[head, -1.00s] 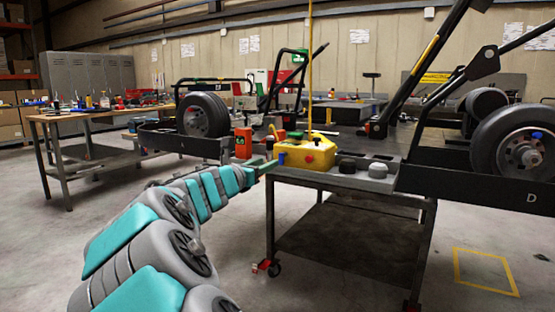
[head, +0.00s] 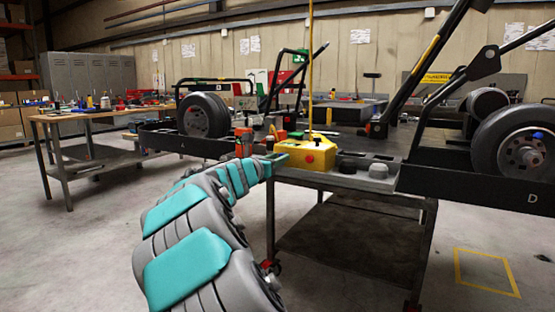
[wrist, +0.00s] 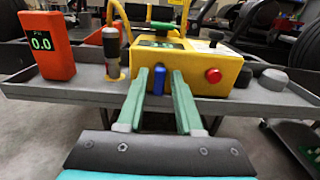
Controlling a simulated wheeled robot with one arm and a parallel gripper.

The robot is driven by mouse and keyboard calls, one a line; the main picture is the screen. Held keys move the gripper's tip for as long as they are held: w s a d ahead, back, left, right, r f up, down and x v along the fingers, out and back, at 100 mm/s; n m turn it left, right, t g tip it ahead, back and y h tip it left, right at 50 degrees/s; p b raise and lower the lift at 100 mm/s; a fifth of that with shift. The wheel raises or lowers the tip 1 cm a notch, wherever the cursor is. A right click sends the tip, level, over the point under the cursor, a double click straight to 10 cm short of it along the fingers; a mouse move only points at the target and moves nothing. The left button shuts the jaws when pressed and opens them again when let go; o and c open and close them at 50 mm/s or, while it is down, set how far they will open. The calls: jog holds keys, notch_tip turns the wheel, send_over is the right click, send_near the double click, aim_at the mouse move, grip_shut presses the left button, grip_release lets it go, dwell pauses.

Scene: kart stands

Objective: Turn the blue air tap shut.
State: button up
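The blue air tap (wrist: 160,84) is on the front of the yellow box (wrist: 203,62), and its handle looks vertical in the wrist view. My gripper (wrist: 160,73) is open, with one green finger on each side of the blue handle and a gap showing on both sides. I cannot tell how deep the fingertips reach around it. In the head view my gripper (head: 277,160) is at the left end of the yellow box (head: 318,154) and hides the blue tap.
An orange gauge (wrist: 46,46) reading 0.0 and a black-and-grey handled tool (wrist: 112,54) stand left of the box. A red button (wrist: 213,75) is on its front. Dark and grey knobs (wrist: 270,80) sit to the right on the grey tray (wrist: 83,88).

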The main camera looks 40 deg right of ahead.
grip_shut()
dwell(0.5)
jog(key=m+b, duration=1.3)
jog(key=m, duration=0.4)
jog(key=shift+f+m+b, duration=0.1)
jog(key=shift+m+b, duration=0.3)
dwell(0.4)
jog(key=shift+o, duration=1.2)
grip_release()
